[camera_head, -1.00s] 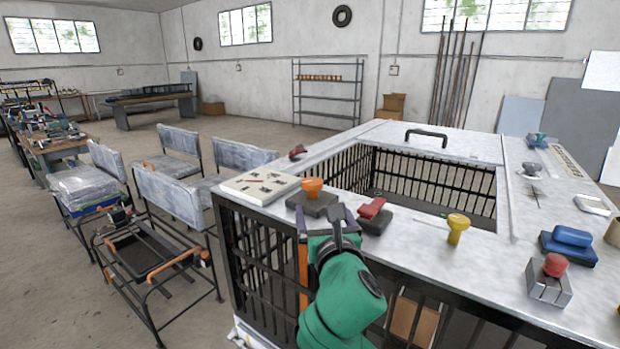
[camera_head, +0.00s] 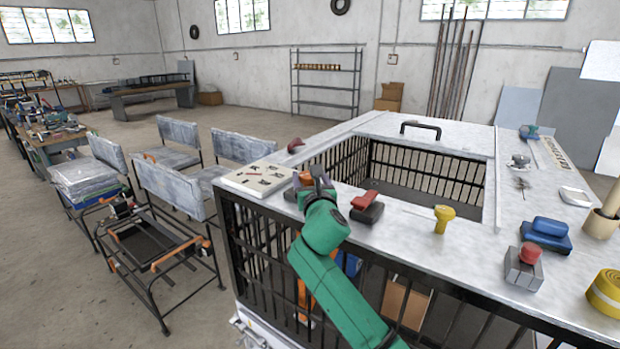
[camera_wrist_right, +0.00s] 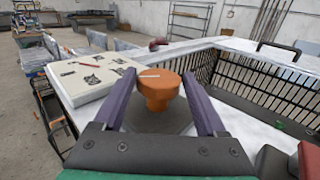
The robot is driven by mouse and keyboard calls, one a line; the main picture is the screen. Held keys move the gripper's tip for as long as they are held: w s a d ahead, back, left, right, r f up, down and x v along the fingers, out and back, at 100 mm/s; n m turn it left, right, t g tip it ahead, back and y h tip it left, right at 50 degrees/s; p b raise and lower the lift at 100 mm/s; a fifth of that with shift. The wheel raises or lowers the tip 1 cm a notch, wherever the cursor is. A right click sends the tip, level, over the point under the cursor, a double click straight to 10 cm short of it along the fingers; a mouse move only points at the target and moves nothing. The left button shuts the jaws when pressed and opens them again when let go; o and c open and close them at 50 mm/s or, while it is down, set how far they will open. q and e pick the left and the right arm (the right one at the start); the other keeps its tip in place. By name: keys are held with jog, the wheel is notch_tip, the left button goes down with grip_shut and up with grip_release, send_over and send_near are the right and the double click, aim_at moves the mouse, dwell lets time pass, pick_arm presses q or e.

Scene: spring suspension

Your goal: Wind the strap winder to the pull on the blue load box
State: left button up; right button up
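An orange round knob (camera_wrist_right: 158,86) stands on a dark square base on the bench top; in the head view my right arm mostly hides it. My right gripper (camera_head: 318,180) is at the knob. In the wrist view its two purple fingers (camera_wrist_right: 160,78) are spread, one on each side of the knob, with gaps visible. A blue shape (camera_head: 348,263) shows low behind the cage bars, partly hidden by my green arm. I cannot tell whether it is the load box. No strap is clearly visible. My left gripper is out of view.
A red lever on a dark block (camera_head: 367,206) and a yellow knob (camera_head: 443,218) stand right of my gripper. A pale board with dark marks (camera_head: 258,179) lies left. A blue block (camera_head: 549,228), a red-topped grey block (camera_head: 524,268) and a yellow roll (camera_head: 606,293) are farther right.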

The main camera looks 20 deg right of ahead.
jog(key=c, duration=0.8)
jog(key=shift+a+m+h, duration=0.15)
jog(key=shift+m+h, duration=0.15)
jog(key=shift+h, duration=0.1)
jog(key=shift+m+h, duration=0.5)
jog(key=shift+h, duration=0.3)
jog(key=m+g+h, duration=0.1)
jog(key=h, duration=0.1)
jog(key=m+g+h, duration=0.1)
jog(key=h, duration=0.1)
jog(key=shift+w+a+m, duration=0.15)
jog(key=shift+a+m, duration=0.05)
jog(key=shift+m, duration=0.2)
jog(key=shift+m+g+h, duration=0.9)
jog(key=shift+h, duration=0.3)
jog(key=shift+a, duration=0.1)
